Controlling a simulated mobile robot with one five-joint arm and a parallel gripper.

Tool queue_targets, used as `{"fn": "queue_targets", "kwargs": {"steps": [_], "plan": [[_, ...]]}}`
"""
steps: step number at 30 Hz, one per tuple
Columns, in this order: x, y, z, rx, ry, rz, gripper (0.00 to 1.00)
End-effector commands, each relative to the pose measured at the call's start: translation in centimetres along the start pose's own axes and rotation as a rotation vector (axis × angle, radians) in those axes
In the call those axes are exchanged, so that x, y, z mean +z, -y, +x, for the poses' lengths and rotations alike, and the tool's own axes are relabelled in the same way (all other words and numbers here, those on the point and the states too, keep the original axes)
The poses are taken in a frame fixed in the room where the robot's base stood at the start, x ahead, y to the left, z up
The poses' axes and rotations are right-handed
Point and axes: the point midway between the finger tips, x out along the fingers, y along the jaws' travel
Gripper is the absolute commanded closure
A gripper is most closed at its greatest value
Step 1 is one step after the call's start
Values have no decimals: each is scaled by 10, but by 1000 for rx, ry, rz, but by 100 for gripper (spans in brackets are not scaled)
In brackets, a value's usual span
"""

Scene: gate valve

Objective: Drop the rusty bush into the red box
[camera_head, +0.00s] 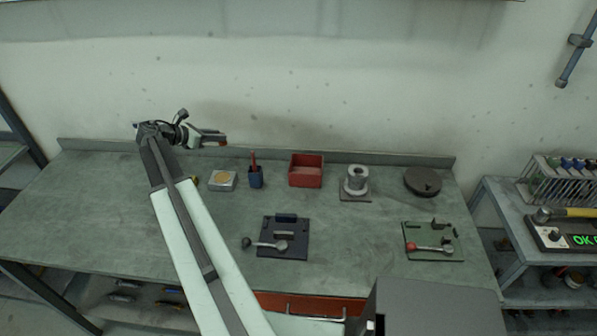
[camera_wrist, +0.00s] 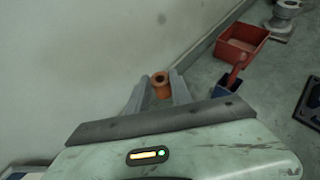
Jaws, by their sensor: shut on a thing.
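The rusty bush (camera_wrist: 161,84) is a small orange-brown ring with a dark hole. In the wrist view it sits between the fingertips of my gripper (camera_wrist: 159,88), which is shut on it. In the head view my gripper (camera_head: 218,138) is at the back left, near the wall, and a small reddish bit of the bush shows at its tip. The red box (camera_head: 306,171) stands at the back middle of the bench, open at the top, to the right of my gripper and apart from it. It also shows at the upper right of the wrist view (camera_wrist: 242,42). The box looks empty.
A blue holder (camera_head: 256,178) with a red item stands between my gripper and the box. A grey tin (camera_head: 222,181) is left of it. A grey flanged part (camera_head: 357,180) stands right of the box. A dark fixture (camera_head: 284,238) lies in front.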

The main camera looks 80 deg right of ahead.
Motion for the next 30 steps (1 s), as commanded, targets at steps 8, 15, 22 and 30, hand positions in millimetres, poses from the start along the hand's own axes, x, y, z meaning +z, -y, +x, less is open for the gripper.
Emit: {"fn": "queue_targets", "kwargs": {"steps": [8, 15, 22, 30], "plan": [[7, 19, 14, -5, -1, 2, 100], [44, 109, 87, -65, -3, 35, 100], [73, 207, 145, -124, -3, 67, 100], [84, 248, 166, -147, 0, 80, 100]]}}
